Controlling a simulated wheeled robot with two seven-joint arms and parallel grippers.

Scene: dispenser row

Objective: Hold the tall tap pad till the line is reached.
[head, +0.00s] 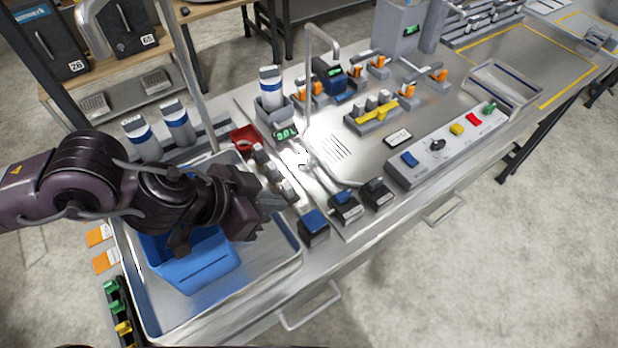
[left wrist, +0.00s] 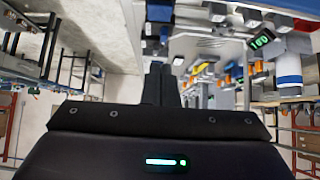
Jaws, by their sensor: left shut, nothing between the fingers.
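A blue jug or bin (head: 190,265) with a dark line on its front stands in the steel sink tray (head: 292,262); my left arm partly covers it, and its water level cannot be made out. A tall thin pipe (head: 190,75) rises behind the sink, its top out of view. A blue-topped pad (head: 313,222) sits on the sink's right edge; I cannot tell for certain that it is the tall tap's pad. My left gripper (head: 280,203) is shut and empty, above the jug's right side and left of this pad, apparently not touching it. Its closed fingers (left wrist: 160,84) show in the left wrist view.
More pads (head: 346,206) stand right of the blue-topped one. A button panel (head: 445,145) is to the right. A drawer handle (head: 310,308) juts out in front.

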